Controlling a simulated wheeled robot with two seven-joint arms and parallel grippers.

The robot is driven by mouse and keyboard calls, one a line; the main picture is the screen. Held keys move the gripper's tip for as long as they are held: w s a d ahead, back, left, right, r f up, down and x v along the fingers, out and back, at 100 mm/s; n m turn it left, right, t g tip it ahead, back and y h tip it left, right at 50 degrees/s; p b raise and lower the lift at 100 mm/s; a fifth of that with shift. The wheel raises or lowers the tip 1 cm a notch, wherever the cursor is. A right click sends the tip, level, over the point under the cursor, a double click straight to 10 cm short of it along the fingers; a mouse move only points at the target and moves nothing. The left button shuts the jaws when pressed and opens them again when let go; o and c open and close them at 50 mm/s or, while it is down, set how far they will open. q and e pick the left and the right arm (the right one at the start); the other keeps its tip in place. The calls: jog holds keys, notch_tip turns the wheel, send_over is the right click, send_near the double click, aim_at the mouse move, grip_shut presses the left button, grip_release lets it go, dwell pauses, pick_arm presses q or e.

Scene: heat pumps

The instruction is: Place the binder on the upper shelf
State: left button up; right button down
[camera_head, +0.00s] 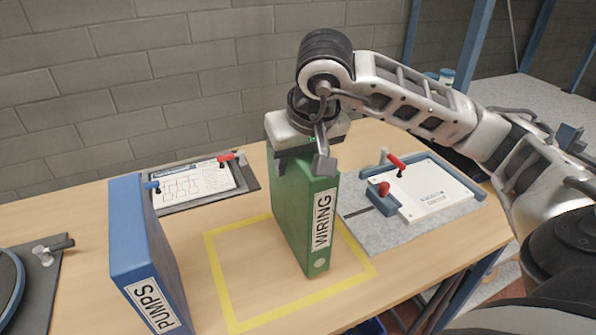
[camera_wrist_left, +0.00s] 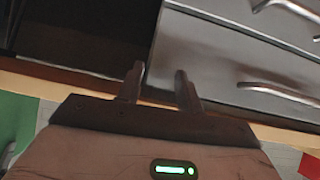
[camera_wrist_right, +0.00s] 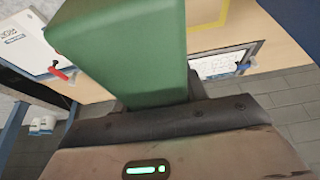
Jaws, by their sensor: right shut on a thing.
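A green binder (camera_head: 305,222) labelled WIRING stands upright in the head view, over the yellow-taped square on the wooden table. I cannot tell whether its bottom touches the table. My right gripper (camera_head: 318,155) is shut on the top of the green binder; the binder also fills the middle of the right wrist view (camera_wrist_right: 130,50). A blue binder (camera_head: 145,255) labelled PUMPS stands upright to its left. My left gripper (camera_wrist_left: 160,85) shows in the left wrist view with its two fingers apart and nothing between them. The upper shelf cannot be made out.
The wooden table (camera_head: 205,275) carries a yellow tape outline (camera_head: 225,300). A clipboard fixture (camera_head: 190,185) lies at the back, and a grey board with a white sheet (camera_head: 425,195) at the right. Grey drawers (camera_wrist_left: 235,60) with metal handles show in the left wrist view.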

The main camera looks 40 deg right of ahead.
jog(key=shift+f, duration=1.35)
jog(key=shift+f, duration=0.25)
jog(key=c, duration=0.8)
grip_release()
jog(key=shift+o, duration=0.2)
